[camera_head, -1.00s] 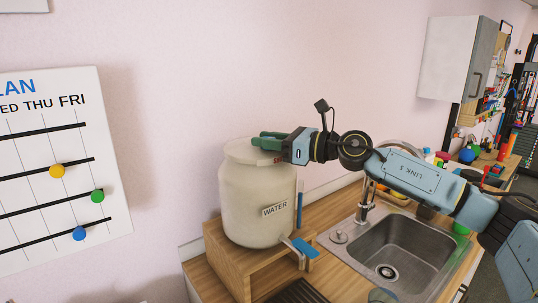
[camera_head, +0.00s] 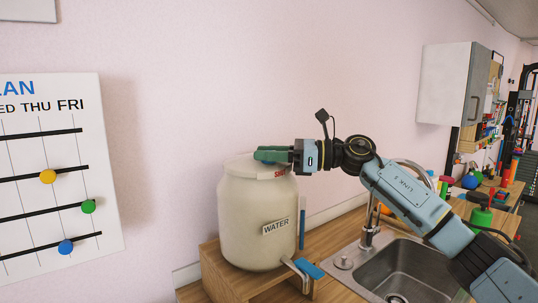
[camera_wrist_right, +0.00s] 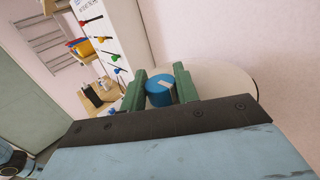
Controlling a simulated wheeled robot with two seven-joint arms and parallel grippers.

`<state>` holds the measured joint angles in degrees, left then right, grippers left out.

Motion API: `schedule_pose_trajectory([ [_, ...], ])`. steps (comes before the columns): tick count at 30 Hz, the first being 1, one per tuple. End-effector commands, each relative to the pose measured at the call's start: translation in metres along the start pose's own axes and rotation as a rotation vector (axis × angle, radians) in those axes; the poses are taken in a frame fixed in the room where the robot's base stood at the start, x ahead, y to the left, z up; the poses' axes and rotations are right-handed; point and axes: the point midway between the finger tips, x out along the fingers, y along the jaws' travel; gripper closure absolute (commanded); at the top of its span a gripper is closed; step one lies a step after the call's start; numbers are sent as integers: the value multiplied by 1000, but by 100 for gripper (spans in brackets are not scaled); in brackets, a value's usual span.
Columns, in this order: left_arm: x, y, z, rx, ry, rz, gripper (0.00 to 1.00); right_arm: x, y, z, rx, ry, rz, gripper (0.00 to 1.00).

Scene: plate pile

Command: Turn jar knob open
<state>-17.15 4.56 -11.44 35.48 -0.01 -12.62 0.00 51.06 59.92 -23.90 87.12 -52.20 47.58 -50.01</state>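The cream-coloured water jar (camera_head: 256,215) stands upright in the head view, with a "WATER" label on its front. Its knob (camera_wrist_right: 159,92) shows in the wrist view as a short blue cylinder with a pale mark on top, on the jar's pale lid (camera_wrist_right: 225,80). My right gripper (camera_head: 272,155) lies level just above the lid and hides most of the knob in the head view. In the wrist view its green fingers (camera_wrist_right: 160,88) stand on both sides of the knob, very close to it. I cannot tell whether they press on it. My left gripper is not in view.
The jar stands on a wooden stand (camera_head: 225,278), with a tap with a blue handle (camera_head: 309,269) at its base. A sink (camera_head: 410,270) and its faucet (camera_head: 370,235) lie to the right, below my right arm. A wall planner (camera_head: 60,165) hangs at left.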

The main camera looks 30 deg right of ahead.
Motion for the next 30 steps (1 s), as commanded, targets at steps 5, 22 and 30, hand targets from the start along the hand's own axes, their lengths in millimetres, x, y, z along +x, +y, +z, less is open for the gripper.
schedule_pose_trajectory([
  [5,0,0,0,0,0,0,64,0,0,2,-1,-4,-2,49],
  [22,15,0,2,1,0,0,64,-42,-1,-4,0,2,-7,49],
  [30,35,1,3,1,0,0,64,-102,-1,-4,1,1,-5,49],
])
